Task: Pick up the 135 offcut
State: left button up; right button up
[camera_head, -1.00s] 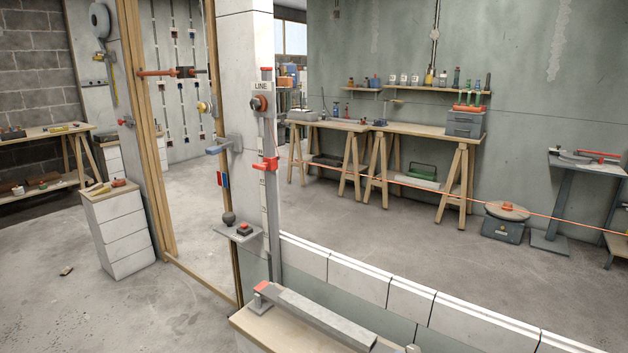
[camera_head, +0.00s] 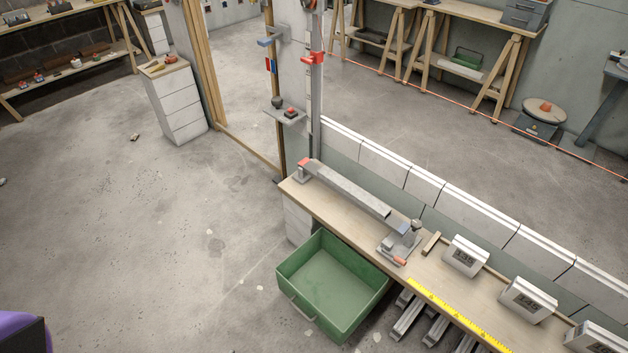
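A pale block with dark digits that look like 135 (camera_head: 464,257) stands on the wooden bench at the right. Another labelled block (camera_head: 528,299) stands nearer to me, its digits hard to read. A third labelled block (camera_head: 592,340) is cut by the bottom right corner. Several grey metal lengths (camera_head: 408,318) lie low beside the bench front, partly cut off by the lower edge. I cannot tell from the picture which piece is the 135 offcut. Neither of my grippers is in view.
A long grey bar (camera_head: 345,190) and a small clamp tool (camera_head: 402,243) are on the bench (camera_head: 447,283). A yellow measuring strip (camera_head: 459,315) runs along its front edge. An empty green bin (camera_head: 333,285) stands before it. The floor (camera_head: 180,220) at left is largely clear.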

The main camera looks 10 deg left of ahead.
aim_at(467, 258)
jog(key=k+j+u, duration=0.1)
jog(key=u, duration=0.15)
jog(key=z, duration=1.95)
jog(key=i+u, duration=0.25)
jog(key=i, duration=0.35)
jog(key=i+l+u, duration=0.2)
jog(key=i, duration=0.4)
jog(key=j, duration=0.1)
